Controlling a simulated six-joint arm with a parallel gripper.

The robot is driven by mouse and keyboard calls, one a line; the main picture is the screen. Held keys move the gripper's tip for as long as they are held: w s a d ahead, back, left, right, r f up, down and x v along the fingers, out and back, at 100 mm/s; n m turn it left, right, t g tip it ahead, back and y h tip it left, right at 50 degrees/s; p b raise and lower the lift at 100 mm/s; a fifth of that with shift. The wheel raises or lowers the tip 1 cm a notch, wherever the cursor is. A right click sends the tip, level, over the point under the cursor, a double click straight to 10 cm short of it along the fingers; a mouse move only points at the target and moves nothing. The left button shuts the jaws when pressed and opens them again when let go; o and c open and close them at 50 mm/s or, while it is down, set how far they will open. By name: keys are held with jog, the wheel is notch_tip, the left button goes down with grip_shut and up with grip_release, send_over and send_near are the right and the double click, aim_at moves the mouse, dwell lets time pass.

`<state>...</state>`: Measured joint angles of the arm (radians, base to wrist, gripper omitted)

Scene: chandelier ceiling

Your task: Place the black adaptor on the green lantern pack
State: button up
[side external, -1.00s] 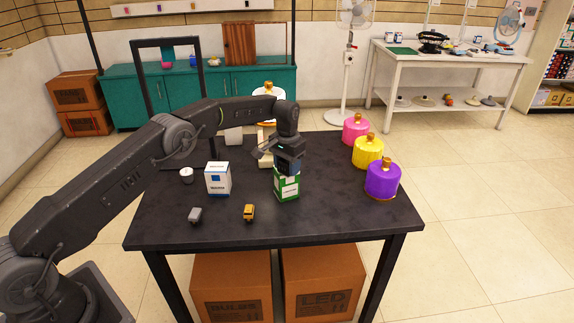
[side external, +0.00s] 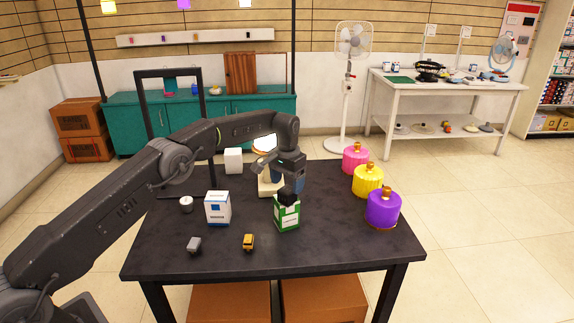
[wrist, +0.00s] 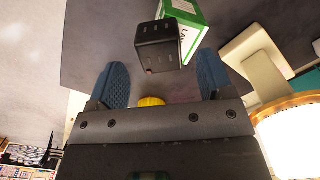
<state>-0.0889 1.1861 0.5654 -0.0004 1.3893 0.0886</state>
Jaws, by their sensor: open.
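The green and white lantern pack (side external: 287,217) stands upright near the middle of the black table. The black adaptor (side external: 287,196) is on top of the pack, touching it as far as I can tell. In the wrist view the adaptor (wrist: 158,46) shows at the top centre, with the green pack (wrist: 189,20) partly hidden behind it. My gripper (side external: 287,180) is open and empty, just behind and above the adaptor. In the wrist view its two blue fingers (wrist: 163,78) are spread wide, with the adaptor beyond their tips.
A white and blue box (side external: 218,208) stands left of the pack. A small yellow item (side external: 249,242) and a grey one (side external: 194,245) lie in front. Purple (side external: 383,209), yellow (side external: 367,181) and pink (side external: 355,158) lanterns line the right. A lit lamp (wrist: 290,135) stands close by my gripper.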

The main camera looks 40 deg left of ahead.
notch_tip(320, 180, up, 7)
jog(key=shift+r, duration=0.2)
jog(key=shift+r, duration=0.1)
notch_tip(320, 180, up, 6)
send_over(287, 189)
jog(key=s+d, duration=0.1)
jog(key=s, duration=0.1)
jog(key=s+d+r+t, duration=0.3)
jog(key=s+r, duration=1)
jog(key=s, duration=0.3)
jog(key=s+d+f+t, duration=0.1)
jog(key=s+f, duration=0.3)
jog(key=s, duration=0.8)
jog(key=s+f+t, duration=0.1)
jog(key=s+f, duration=0.3)
jog(key=s, duration=0.8)
jog(key=shift+s+d+f+t, duration=0.3)
jog(key=shift+s+d, duration=0.05)
jog(key=shift+d, duration=0.05)
jog(key=shift+o, duration=0.4)
